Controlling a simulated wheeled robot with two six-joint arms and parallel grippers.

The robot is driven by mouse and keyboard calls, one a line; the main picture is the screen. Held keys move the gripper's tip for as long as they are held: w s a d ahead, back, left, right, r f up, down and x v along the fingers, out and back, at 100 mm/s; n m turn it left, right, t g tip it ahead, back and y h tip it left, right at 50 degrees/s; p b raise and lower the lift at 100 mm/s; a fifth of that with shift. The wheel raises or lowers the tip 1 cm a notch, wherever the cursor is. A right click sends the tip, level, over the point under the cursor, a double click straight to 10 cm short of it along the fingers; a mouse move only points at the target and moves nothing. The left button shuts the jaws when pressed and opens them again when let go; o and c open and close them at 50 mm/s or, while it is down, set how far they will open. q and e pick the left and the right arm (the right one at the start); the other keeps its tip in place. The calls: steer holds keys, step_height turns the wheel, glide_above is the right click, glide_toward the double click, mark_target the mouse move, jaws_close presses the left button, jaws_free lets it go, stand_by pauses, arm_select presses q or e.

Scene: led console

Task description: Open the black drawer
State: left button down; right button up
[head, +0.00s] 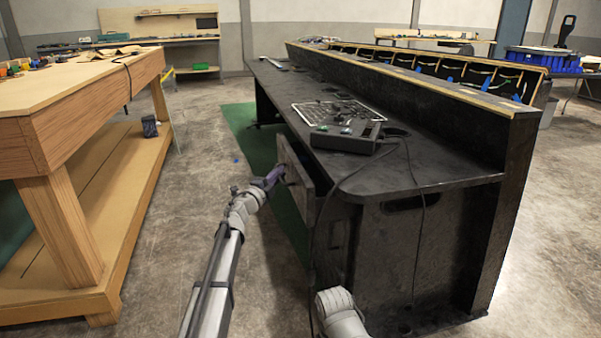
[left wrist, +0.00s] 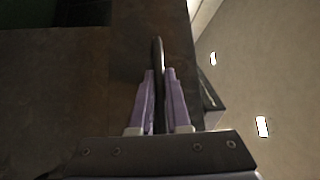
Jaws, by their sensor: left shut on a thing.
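The black drawer (head: 295,172) is in the left side of the black console desk, below the worktop. Its front panel stands out from the desk body, so it is partly open. My left gripper (head: 273,176) is at the outer face of the drawer front. In the left wrist view, its purple fingers (left wrist: 159,75) are shut on a thin dark handle (left wrist: 157,52), which sticks up between them. The inside of the drawer is mostly hidden. My right gripper is out of view; only part of my right arm shows at the bottom.
The console worktop (head: 440,176) holds a dark control box (head: 345,138) and a keyboard-like panel (head: 338,112). Cables hang down the console's near end. A wooden workbench (head: 75,85) stands at left. Bare concrete floor (head: 195,185) and a green mat (head: 240,118) lie between them.

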arm_select(q)
steer(key=s+a, duration=0.3)
steer(key=a, duration=0.8)
steer(key=s+a, duration=0.4)
steer(key=a, duration=0.7)
steer(key=shift+s, duration=0.15)
steer(key=shift+a, duration=0.1)
steer(key=c, duration=0.9)
jaws_free()
steer(key=b+v, duration=0.1)
steer(key=v, duration=0.6)
steer(key=shift+s+a, duration=0.25)
steer(key=shift+s, duration=0.1)
